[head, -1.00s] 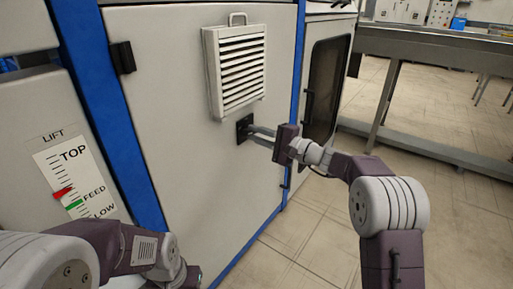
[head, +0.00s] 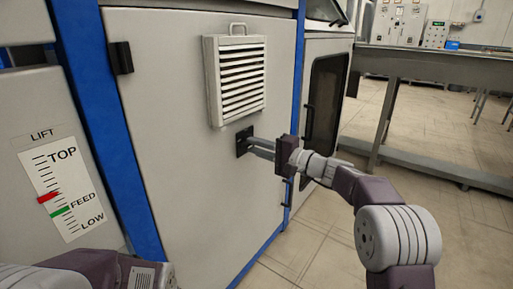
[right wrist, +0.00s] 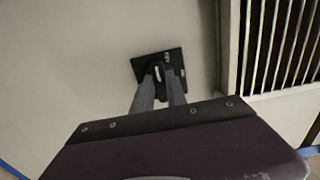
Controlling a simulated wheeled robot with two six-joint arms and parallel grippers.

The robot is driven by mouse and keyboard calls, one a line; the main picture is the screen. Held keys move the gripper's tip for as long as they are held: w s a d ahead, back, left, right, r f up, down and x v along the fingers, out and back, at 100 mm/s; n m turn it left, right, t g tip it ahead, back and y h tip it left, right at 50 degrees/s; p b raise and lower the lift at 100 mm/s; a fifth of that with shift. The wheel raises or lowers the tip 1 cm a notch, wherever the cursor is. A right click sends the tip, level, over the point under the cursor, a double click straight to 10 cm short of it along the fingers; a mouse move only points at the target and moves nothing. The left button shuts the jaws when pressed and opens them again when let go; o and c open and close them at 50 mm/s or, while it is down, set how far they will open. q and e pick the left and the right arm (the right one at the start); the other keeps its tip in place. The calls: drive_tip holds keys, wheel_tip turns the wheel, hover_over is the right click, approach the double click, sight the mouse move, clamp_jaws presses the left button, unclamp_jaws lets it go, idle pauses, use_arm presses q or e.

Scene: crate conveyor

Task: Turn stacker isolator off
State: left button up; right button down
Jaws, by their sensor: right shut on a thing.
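The stacker isolator is a small black square plate (head: 240,142) with a dark handle, on the grey cabinet door below the louvred vent. My right gripper (head: 250,145) reaches it from the right, and its two grey fingers are shut on the handle. In the right wrist view the plate (right wrist: 176,60) looks tilted, and the fingers (right wrist: 158,84) close around the small dark handle in its middle. The fingers hide part of the handle, so its exact angle is hard to tell. Only part of my left arm shows at the bottom left; its gripper is out of view.
The louvred vent (head: 236,80) juts out just above the isolator. A LIFT scale (head: 65,195) with red and green markers is at the left. A blue post (head: 112,130) stands beside the door. A grey conveyor frame (head: 430,66) is at the right, with open floor before it.

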drive_tip(key=c, duration=1.3)
unclamp_jaws()
drive_tip(key=shift+c, duration=0.2)
drive_tip(key=p+v, duration=0.3)
drive_tip(key=v, duration=0.6)
